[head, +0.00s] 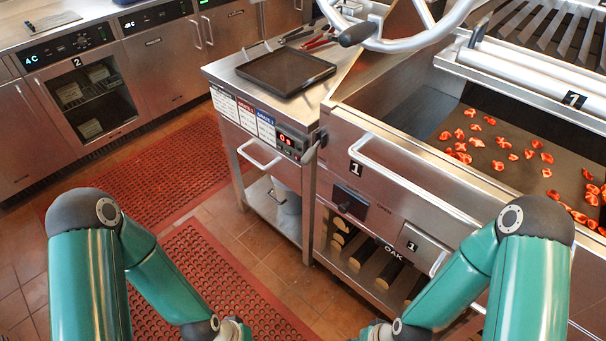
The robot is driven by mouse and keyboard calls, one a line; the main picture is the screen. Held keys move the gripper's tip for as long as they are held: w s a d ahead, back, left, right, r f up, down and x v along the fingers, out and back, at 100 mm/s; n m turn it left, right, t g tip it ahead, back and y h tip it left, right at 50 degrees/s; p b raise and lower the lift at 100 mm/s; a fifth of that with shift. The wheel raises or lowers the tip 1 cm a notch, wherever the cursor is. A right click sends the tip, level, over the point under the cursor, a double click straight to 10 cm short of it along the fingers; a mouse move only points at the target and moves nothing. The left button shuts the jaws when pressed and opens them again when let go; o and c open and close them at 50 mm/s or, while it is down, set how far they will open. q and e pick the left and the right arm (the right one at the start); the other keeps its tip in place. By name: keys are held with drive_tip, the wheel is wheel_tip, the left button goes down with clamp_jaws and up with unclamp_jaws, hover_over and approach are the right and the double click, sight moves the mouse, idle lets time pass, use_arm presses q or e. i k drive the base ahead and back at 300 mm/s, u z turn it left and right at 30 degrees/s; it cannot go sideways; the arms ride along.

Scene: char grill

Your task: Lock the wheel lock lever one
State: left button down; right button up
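A large silver hand wheel (420,44) with a black knob (357,33) is at the top, above the grill marked 1, and its upper part is cut off. A small dark-tipped lever (480,28) stands at the right of the wheel, near a pale horizontal bar. I cannot tell for certain whether it is wheel lock lever one, or whether it is locked. My two green arms come in from the bottom, well apart from the wheel and the lever. Their wrists reach the bottom edge, and the gripper fingers are out of view.
The grill front (390,180) has a long handle (400,178) and a drawer marked 1. Glowing coals (480,143) lie in the firebox. A side table (225,72) holds a black tray (285,70) and tongs (318,41). Red mats (200,275) cover open floor at left.

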sight(307, 158)
drive_tip(key=k, duration=0.35)
drive_tip(key=u, duration=0.75)
drive_tip(key=i, duration=0.65)
drive_tip(key=z, duration=0.9)
